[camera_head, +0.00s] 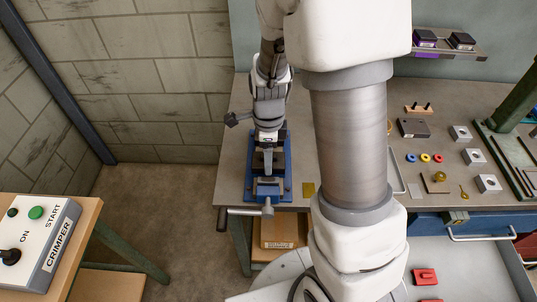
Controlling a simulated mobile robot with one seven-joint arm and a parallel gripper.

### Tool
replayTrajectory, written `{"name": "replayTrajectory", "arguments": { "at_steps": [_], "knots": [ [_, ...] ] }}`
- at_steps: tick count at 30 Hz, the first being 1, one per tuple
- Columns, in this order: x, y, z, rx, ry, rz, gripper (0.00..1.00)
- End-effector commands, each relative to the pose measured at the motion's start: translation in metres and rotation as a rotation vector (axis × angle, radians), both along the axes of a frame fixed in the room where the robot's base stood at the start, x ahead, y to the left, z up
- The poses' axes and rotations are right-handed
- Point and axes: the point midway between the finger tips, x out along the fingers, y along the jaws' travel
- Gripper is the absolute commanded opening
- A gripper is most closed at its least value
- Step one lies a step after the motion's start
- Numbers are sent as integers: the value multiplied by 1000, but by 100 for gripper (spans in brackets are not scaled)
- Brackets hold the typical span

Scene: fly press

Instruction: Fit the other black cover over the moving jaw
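A blue vise (284,190) stands at the left end of the workbench, with its screw handle (247,211) toward the front. Its moving jaw (267,187) appears to be the front part, near the handle. My gripper (268,158) points down over the middle of the vise, close above or between the jaws. The fingers are small and partly merged with the vise, so I cannot tell whether they are open or hold anything. Something dark shows beside and behind the gripper at the back of the vise; I cannot tell whether it is a black cover.
My arm blocks the middle of the bench. To its right lie a dark block (413,128), coloured rings (425,158), several metal blocks (474,157) and a green press frame (515,95). A shelf (446,47) holds two dark boxes. A crimper control box (40,240) stands left.

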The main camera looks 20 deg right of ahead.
Motion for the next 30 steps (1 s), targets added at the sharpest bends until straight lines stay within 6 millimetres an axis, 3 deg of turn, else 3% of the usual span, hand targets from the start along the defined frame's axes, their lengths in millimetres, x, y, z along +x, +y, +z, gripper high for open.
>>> {"name": "replayTrajectory", "arguments": {
  "at_steps": [30],
  "knots": [
    [0, 0, -9, -1, 0, 1, 14]
  ]
}}
